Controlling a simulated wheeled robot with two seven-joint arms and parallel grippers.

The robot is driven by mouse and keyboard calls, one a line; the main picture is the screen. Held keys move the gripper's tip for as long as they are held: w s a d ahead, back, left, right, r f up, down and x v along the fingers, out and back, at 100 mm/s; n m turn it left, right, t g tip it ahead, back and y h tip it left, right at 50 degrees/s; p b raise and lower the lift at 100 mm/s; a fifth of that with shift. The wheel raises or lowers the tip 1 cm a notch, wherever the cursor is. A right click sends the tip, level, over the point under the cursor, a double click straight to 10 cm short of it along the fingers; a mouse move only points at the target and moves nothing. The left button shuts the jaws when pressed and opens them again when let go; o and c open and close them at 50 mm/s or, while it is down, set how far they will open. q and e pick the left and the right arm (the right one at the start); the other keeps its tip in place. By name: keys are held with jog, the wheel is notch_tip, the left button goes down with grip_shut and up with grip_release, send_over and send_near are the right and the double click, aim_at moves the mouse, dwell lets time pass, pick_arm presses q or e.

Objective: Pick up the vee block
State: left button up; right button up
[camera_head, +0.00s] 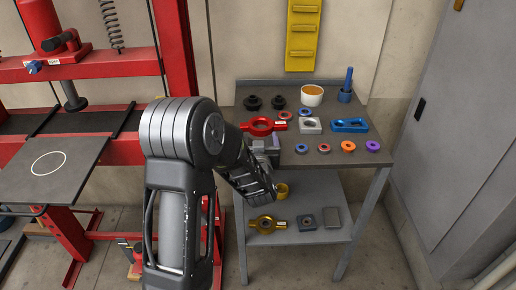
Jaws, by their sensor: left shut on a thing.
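My left arm comes up from the bottom of the picture and bends over the left part of the grey bench. Its gripper (266,146) is at the bench's left front, just in front of a red ring-shaped part with two arms. The gripper is shut on a small grey block (274,142), which looks like the vee block. The block is mostly hidden by the gripper and wrist, so its groove and any gap to the bench top cannot be made out. My right gripper is not in view.
A lower shelf (290,238) holds more parts. A red press (80,68) stands left.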

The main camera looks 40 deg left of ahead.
pick_arm(q)
jog(key=c, duration=0.6)
jog(key=shift+w+r, duration=0.1)
jog(key=shift+r, duration=0.05)
jog(key=shift+c, duration=0.3)
jog(key=shift+r, duration=0.1)
notch_tip(320, 180, up, 10)
jog(key=p, duration=0.1)
